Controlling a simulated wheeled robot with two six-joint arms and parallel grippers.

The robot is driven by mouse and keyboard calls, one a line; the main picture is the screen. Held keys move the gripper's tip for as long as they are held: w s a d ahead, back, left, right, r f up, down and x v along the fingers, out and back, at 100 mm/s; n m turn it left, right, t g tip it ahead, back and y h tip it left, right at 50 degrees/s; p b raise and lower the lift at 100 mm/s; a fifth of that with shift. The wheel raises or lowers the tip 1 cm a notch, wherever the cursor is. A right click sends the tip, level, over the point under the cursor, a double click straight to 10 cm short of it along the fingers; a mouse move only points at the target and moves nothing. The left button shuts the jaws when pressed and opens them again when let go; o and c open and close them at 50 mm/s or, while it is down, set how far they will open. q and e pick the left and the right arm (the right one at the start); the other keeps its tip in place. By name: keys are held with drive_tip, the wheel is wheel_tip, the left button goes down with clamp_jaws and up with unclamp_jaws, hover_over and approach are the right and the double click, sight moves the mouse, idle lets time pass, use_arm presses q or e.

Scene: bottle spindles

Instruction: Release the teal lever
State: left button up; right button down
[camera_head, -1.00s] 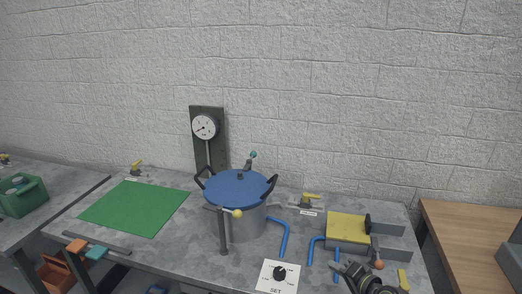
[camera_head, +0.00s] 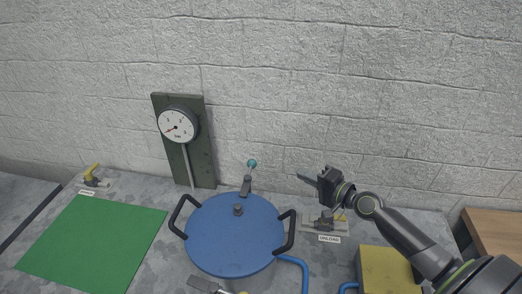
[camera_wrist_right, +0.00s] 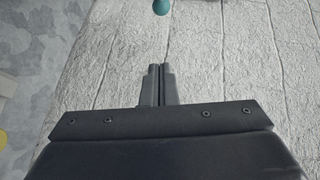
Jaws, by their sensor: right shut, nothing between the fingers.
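The teal lever is a short stem with a teal ball (camera_head: 252,163) on top, standing at the back of the blue pot lid (camera_head: 225,232). In the right wrist view the teal ball (camera_wrist_right: 161,7) shows at the top edge, beyond my fingertips and apart from them. My right gripper (camera_head: 299,177) is shut and empty, to the right of the teal ball in the head view, with its fingers pointing left towards it. In the right wrist view its two fingers (camera_wrist_right: 158,69) lie together. My left gripper is not in view.
A pressure gauge (camera_head: 178,124) on a green board stands behind the pot. A green mat (camera_head: 92,245) lies left, and a yellow block (camera_head: 388,272) sits front right.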

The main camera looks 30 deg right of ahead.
sight(248, 176)
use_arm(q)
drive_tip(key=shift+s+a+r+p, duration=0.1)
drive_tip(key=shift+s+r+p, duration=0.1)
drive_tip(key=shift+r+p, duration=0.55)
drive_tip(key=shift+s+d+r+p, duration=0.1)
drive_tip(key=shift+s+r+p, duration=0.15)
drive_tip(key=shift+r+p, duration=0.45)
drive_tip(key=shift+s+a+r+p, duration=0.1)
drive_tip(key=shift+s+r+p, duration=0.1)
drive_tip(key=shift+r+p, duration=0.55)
use_arm(e)
drive_tip(key=s+a+x, duration=0.1)
drive_tip(key=a+x, duration=0.2)
drive_tip(key=x, duration=0.9)
drive_tip(key=shift+w, duration=0.25)
